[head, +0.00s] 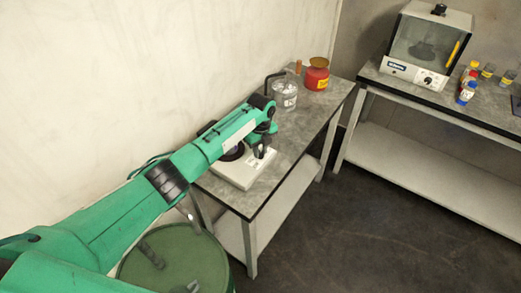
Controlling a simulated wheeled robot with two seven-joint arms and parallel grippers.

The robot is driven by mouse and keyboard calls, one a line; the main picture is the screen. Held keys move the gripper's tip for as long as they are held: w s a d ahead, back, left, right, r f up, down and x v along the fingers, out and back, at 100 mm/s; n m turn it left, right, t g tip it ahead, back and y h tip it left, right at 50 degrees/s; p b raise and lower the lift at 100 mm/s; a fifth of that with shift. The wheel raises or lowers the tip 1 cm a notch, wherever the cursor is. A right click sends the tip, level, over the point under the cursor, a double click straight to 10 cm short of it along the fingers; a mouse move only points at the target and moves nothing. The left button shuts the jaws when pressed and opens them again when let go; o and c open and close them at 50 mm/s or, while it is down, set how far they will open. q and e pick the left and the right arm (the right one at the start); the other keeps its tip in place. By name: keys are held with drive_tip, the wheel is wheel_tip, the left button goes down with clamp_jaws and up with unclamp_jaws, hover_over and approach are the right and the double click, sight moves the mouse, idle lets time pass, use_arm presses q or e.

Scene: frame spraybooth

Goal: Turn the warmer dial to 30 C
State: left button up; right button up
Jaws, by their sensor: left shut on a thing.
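The warmer (232,173) is a low white unit with a dark round top, standing on the grey-topped bench along the left wall. My green left arm reaches over it and covers part of its top. My left gripper (261,151) is at the right-hand side of the warmer, its dark fingers pointing down and shut on the dial. The dial itself is hidden by the fingers, and its setting cannot be read. My right gripper is not in view.
A glass jar (285,95) and a red pot (316,76) stand farther back on the bench. A green drum (175,258) stands below my arm. Another bench at right carries a clear-fronted cabinet (428,45) and small bottles (467,92). The floor between is clear.

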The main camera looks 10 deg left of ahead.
sight(261, 152)
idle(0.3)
use_arm(q)
drive_tip(key=o, duration=1)
wheel_tip(261, 152, up, 14)
drive_tip(key=b, duration=0.3)
drive_tip(key=shift+d+f, duration=0.1)
drive_tip(key=shift+f, duration=0.05)
